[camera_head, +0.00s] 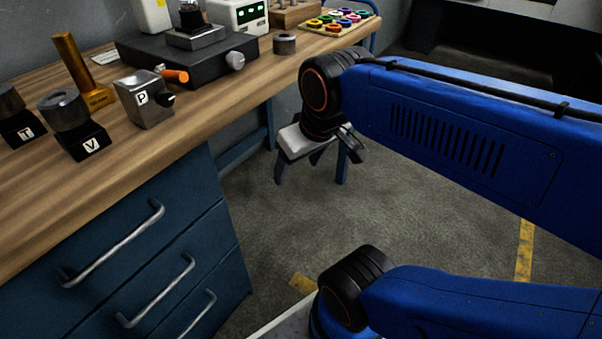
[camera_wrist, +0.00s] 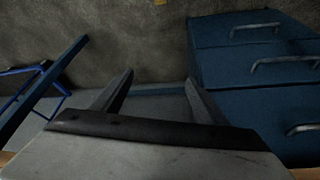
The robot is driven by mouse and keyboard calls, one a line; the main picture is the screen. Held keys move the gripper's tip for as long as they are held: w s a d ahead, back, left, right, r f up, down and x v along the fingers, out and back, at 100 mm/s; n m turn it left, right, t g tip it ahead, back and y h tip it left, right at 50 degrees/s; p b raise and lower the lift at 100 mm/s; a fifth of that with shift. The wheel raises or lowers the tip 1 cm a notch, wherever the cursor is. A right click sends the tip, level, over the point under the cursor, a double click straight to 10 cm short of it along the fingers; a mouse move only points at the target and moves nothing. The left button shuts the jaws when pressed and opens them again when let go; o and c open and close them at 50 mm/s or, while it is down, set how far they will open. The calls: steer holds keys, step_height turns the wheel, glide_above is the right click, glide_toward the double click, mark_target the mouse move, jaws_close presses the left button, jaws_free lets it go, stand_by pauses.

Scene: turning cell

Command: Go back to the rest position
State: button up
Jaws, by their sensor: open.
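My gripper (camera_head: 322,160) hangs over the floor just off the bench edge in the head view, below the black wrist joint of my blue arm. In the wrist view my gripper (camera_wrist: 158,95) shows its two dark fingers spread apart with nothing between them. The fingers touch no object that I can see. Part of the gripper is hidden behind its own pale body in the head view.
The wooden bench (camera_head: 215,115) runs along the left, with blue drawers (camera_head: 150,255) below. On it stand blocks marked T (camera_head: 22,128), V (camera_head: 90,143) and P (camera_head: 150,108), a brass stand (camera_head: 75,65), a dark plate (camera_head: 160,62) and a ring tray (camera_head: 340,27). Grey floor (camera_head: 265,215) is clear.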

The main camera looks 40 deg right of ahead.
steer(key=shift+s+a+f, duration=0.1)
steer(key=shift+s+f, duration=0.2)
steer(key=shift+f, duration=0.2)
steer(key=shift+s+f, duration=0.25)
steer(key=shift+f, duration=0.2)
